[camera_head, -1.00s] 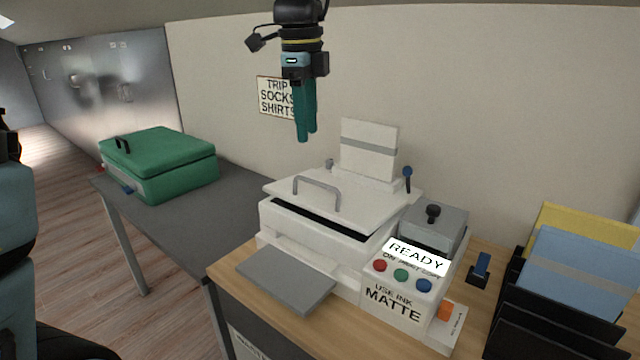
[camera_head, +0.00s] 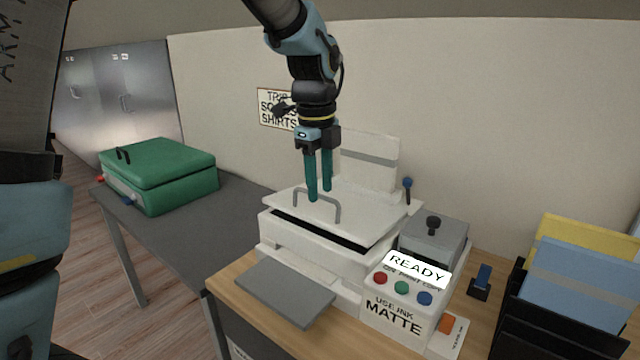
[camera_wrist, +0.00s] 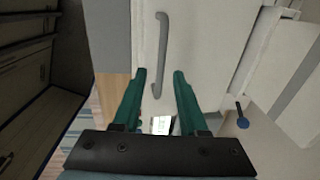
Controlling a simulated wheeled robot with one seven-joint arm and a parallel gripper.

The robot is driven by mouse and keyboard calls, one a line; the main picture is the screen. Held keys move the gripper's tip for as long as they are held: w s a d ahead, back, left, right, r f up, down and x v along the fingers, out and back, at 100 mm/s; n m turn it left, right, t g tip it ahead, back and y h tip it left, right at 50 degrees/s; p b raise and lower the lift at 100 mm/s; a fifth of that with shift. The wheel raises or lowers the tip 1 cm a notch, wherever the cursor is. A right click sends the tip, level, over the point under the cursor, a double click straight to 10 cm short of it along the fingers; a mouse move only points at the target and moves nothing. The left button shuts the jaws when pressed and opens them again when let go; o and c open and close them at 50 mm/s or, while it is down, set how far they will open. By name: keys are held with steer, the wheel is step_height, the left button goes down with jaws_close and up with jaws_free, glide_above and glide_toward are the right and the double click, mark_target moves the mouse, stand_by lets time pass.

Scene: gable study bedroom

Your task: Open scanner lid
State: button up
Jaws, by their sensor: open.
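The white scanner (camera_head: 320,240) stands on the wooden desk. Its lid (camera_head: 365,215) is raised slightly, with a dark gap along the front edge. A grey bar handle (camera_head: 337,208) arches over the lid. My gripper (camera_head: 319,196) points down at the handle, its two teal fingers apart and empty. In the head view the fingers overlap the handle's top; contact cannot be told. In the wrist view the handle (camera_wrist: 161,50) lies ahead of my open gripper (camera_wrist: 158,72), its lower end between the fingertips.
A control box with a READY display (camera_head: 416,269) and buttons adjoins the scanner at right. A grey tray (camera_head: 285,290) juts out in front. A black file rack (camera_head: 550,320) stands far right. A green case (camera_head: 160,175) sits on the grey table (camera_head: 235,205) at left.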

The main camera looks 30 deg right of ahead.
steer(key=shift+f, duration=0.3)
jaws_close()
stand_by(1.3)
